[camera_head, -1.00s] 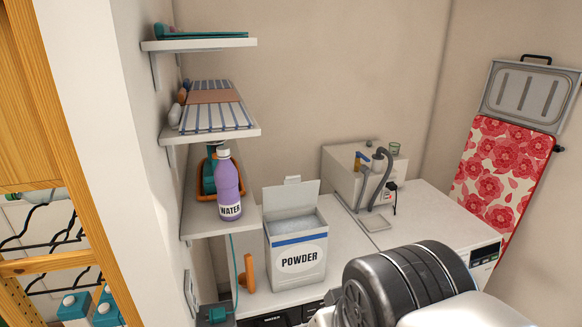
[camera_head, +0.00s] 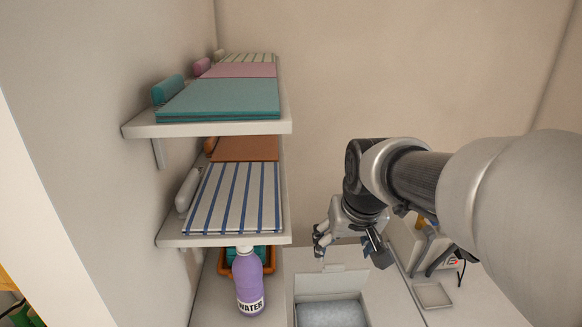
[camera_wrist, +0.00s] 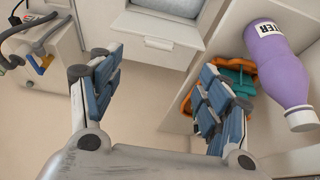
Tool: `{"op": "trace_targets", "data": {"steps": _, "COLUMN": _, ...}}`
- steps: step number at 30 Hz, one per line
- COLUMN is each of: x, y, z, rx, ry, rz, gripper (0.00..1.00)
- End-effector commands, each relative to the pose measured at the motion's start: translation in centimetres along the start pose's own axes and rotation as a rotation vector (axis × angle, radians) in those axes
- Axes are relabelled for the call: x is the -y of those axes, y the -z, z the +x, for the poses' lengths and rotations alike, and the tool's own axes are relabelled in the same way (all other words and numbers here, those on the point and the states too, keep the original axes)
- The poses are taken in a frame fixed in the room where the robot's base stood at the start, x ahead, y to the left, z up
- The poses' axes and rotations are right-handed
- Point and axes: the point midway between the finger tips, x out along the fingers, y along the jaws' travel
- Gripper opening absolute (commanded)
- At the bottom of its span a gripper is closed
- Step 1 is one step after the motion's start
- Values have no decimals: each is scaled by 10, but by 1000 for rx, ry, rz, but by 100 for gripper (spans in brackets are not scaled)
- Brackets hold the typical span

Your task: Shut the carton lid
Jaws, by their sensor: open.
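The white powder carton (camera_head: 331,314) stands open at the bottom of the head view, its pale contents showing and its front cut off by the frame. Its lid (camera_head: 332,284) is raised at the back edge. In the wrist view the lid (camera_wrist: 150,32), with its small tab (camera_wrist: 158,43), lies at the top centre, and the carton's open top (camera_wrist: 180,6) is partly cut off. My gripper (camera_head: 350,248) is open and empty, above and behind the lid. In the wrist view the spread fingers (camera_wrist: 160,68) point towards the lid, with no visible contact.
A purple water bottle (camera_head: 249,285) stands left of the carton, by an orange basket (camera_head: 226,262) with teal items. Shelves of folded cloths (camera_head: 232,198) rise at left. A grey unit with hoses (camera_head: 432,246) stands right. Bare worktop (camera_head: 385,300) lies right of the carton.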

Motion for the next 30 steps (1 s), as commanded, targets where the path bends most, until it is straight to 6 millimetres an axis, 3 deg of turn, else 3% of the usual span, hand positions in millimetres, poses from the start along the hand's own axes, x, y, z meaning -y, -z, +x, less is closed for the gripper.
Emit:
{"op": "trace_targets", "data": {"steps": 1, "x": 0, "y": -2, "z": 14, "rx": 6, "ry": 0, "rz": 0, "gripper": 70}}
{"op": "trace_targets", "data": {"steps": 9, "x": 0, "y": -2, "z": 73, "rx": 6, "ry": 0, "rz": 0, "gripper": 70}}
{"op": "trace_targets", "data": {"steps": 15, "x": 0, "y": -1, "z": 107, "rx": 3, "ry": 0, "rz": 1, "gripper": 70}}
{"op": "trace_targets", "data": {"steps": 21, "x": 0, "y": 0, "z": 123, "rx": 1, "ry": 0, "rz": 0, "gripper": 70}}
{"op": "trace_targets", "data": {"steps": 30, "x": 0, "y": 0, "z": 126, "rx": -1, "ry": 0, "rz": 0, "gripper": 70}}
